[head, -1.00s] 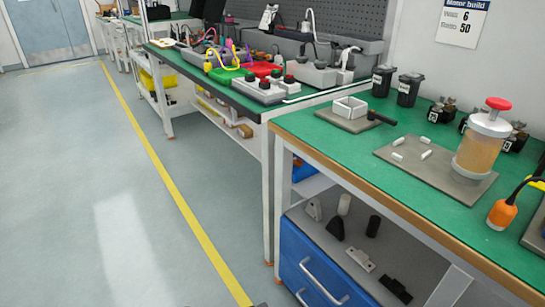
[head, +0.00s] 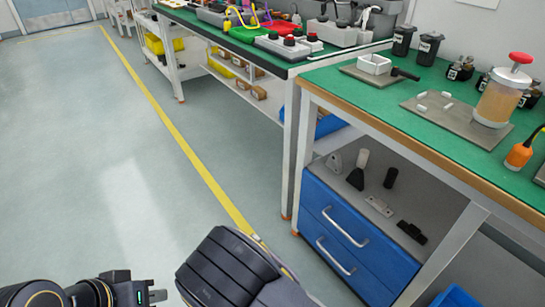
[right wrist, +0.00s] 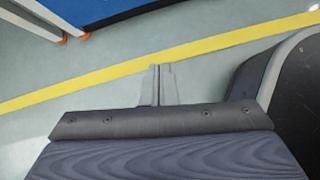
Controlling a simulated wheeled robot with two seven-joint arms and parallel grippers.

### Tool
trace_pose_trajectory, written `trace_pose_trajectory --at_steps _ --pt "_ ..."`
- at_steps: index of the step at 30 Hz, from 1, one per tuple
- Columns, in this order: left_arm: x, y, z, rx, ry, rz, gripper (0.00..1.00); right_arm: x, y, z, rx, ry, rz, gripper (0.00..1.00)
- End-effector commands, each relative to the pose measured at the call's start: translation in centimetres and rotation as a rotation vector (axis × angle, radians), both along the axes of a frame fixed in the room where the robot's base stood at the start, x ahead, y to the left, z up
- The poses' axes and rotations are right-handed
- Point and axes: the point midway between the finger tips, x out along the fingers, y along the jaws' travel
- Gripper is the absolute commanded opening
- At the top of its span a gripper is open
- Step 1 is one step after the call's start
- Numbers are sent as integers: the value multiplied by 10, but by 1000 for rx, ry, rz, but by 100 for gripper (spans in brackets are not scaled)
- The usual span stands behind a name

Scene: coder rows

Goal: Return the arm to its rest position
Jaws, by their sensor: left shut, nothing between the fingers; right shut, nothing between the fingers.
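My left gripper (head: 157,295) is low at the left of the head view, grey-tipped and shut, with nothing in it. It is over the bare floor, away from the benches. My right gripper (right wrist: 157,70) shows in the right wrist view. Its two grey fingers lie together, shut and empty, above the floor near the yellow line (right wrist: 110,73). A dark ribbed part of my own body fills the bottom middle of the head view. The right gripper's fingers cannot be made out in the head view.
A green-topped bench (head: 440,91) stands at the right, with a pump bottle (head: 500,97), white box (head: 374,64) and black bins (head: 428,48) on it. Blue drawers (head: 345,240) are beneath. Another bench (head: 292,68) stands behind. The floor (head: 90,170) at left is clear.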

Motion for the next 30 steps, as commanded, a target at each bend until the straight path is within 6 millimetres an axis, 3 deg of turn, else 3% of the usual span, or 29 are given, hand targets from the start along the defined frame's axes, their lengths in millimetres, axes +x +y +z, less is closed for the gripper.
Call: trace_pose_trajectory --at_steps 11,20,30 --pt "0 0 0 0 0 0 0 -8 -29 62 296 13 -400 0" --pt "0 0 0 0 0 0 0 -30 -89 152 696 -11 -964 0" --pt "0 0 0 0 0 0 0 -87 -159 235 1108 -140 -1521 0"
